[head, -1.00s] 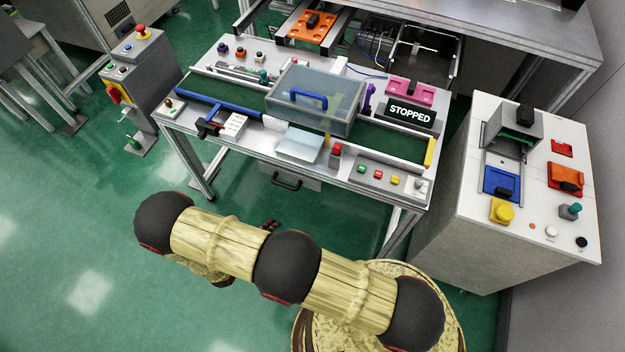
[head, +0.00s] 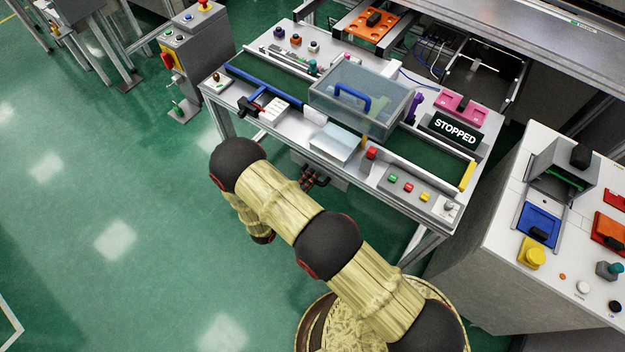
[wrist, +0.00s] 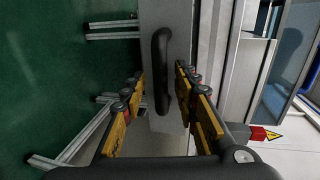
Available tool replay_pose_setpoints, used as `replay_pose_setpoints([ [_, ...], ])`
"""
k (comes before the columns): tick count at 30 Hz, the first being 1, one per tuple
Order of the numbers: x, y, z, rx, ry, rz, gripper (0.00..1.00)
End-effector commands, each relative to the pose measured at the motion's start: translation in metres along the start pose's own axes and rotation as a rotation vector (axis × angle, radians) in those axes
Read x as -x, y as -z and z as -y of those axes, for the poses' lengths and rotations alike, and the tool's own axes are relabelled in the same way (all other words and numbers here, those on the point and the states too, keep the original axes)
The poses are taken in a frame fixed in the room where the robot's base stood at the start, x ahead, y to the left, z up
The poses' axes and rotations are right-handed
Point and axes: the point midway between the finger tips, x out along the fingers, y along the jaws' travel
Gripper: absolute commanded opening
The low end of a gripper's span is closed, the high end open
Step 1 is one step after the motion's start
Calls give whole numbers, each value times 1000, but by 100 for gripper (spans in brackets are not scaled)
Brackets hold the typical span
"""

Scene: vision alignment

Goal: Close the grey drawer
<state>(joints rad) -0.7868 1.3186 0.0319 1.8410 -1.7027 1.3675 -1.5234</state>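The grey drawer (head: 336,181) is under the front edge of the conveyor table, partly hidden by my gripper (head: 316,177). In the wrist view its flat grey front (wrist: 163,14) carries a black bar handle (wrist: 162,72). My gripper (wrist: 160,82) is open, with one yellow-padded finger on each side of the handle. A gap shows between the handle and both fingers. I cannot tell how far out the drawer stands.
The conveyor table (head: 470,160) stands above, carrying a clear box with a blue handle (head: 362,97). A white-topped cabinet (head: 510,225) is at the right. A control pedestal (head: 190,55) is at the left. Green floor (head: 110,200) is clear at left.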

Motion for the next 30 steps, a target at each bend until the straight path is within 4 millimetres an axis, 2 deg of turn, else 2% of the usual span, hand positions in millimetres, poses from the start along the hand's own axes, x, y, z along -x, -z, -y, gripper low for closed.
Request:
replay_pose_setpoints([
  [3, -8, 1, 0, 0, 0, -2, 30],
  [12, -9, 0, 0, 0, 0, 0, 30],
  [27, -9, 0, 0, 0, -1, -1, 1],
  [30, -9, 0, 0, 0, -1, -1, 0],
])
